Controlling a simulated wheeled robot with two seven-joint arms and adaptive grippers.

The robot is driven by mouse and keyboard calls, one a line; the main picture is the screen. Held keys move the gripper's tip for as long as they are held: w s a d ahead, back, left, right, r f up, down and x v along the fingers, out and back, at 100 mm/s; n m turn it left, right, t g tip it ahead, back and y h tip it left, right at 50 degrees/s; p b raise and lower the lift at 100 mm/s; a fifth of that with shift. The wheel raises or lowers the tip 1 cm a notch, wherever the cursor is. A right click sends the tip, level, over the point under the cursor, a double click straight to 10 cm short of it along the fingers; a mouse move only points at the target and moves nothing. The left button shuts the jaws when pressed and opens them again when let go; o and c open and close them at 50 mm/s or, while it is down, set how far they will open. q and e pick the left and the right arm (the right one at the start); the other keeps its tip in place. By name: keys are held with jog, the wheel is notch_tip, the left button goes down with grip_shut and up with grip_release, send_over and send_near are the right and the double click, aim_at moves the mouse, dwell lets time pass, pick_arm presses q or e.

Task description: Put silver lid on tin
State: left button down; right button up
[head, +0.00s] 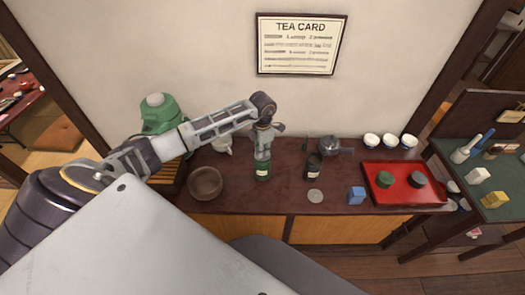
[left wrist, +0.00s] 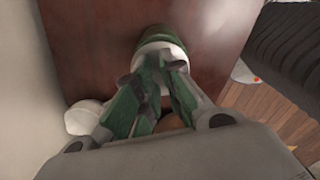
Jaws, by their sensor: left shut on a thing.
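The silver lid (head: 315,196) looks like a flat pale disc and lies on the dark red counter. A dark tin (head: 313,168) with a pale label stands just behind it. My left gripper (head: 263,150) points down, left of the dark tin, and is shut on a green tin (head: 263,171) with a pale label. In the left wrist view the green tin (left wrist: 165,42) shows at the tips of the gripper (left wrist: 162,62). The fingers hide part of it, and I cannot tell whether it touches the counter. My right gripper is not in view.
A brown bowl (head: 205,183) stands at the left. A grey pot (head: 328,146) is behind the dark tin. White cups (head: 390,141) line the back.

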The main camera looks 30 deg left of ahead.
pick_arm(q)
jog(key=shift+f+b, duration=0.2)
jog(key=shift+b, duration=0.1)
dwell(0.7)
jog(key=c, duration=1.1)
grip_release()
jog(key=shift+o, duration=0.2)
jog(key=shift+r, duration=0.1)
jog(key=shift+r+p, duration=1.95)
jog(key=shift+r, duration=1.45)
jog(key=shift+f, duration=0.1)
